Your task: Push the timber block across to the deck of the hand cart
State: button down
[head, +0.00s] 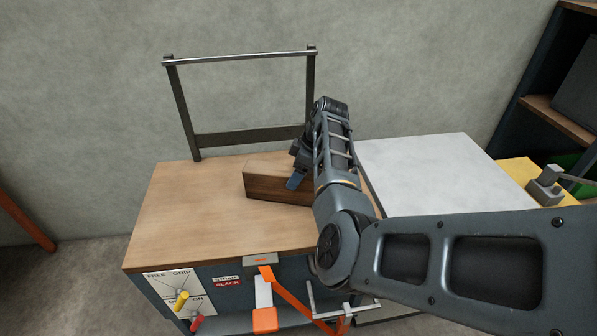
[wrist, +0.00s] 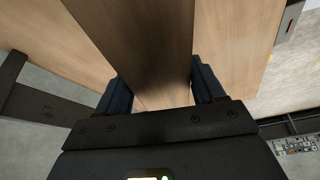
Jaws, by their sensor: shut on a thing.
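The timber block (head: 270,185) is a long brown beam lying on a wooden top (head: 185,215). My gripper (head: 297,176) is shut on it, with a blue finger against its near side; my arm hides its right end. In the wrist view the block (wrist: 135,30) runs from the top edge down between both fingers of my gripper (wrist: 160,85). A dark upright frame with a metal crossbar (head: 240,56) stands at the back of the wooden top, like a cart handle. A pale grey surface (head: 430,165) adjoins on the right. I cannot tell for certain which surface is the cart deck.
Below the wooden top, a front panel carries a yellow knob (head: 181,300), a red knob (head: 196,322) and an orange strap (head: 285,298). A metal clamp (head: 545,185) stands on a yellow surface at the right. The wooden top is clear left of the block; the grey surface looks empty.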

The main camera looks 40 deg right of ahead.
jog(key=shift+c, duration=0.2)
grip_release()
jog(key=v, duration=0.7)
jog(key=shift+s+r, duration=0.15)
jog(key=shift+r, duration=0.2)
jog(key=shift+s, duration=0.1)
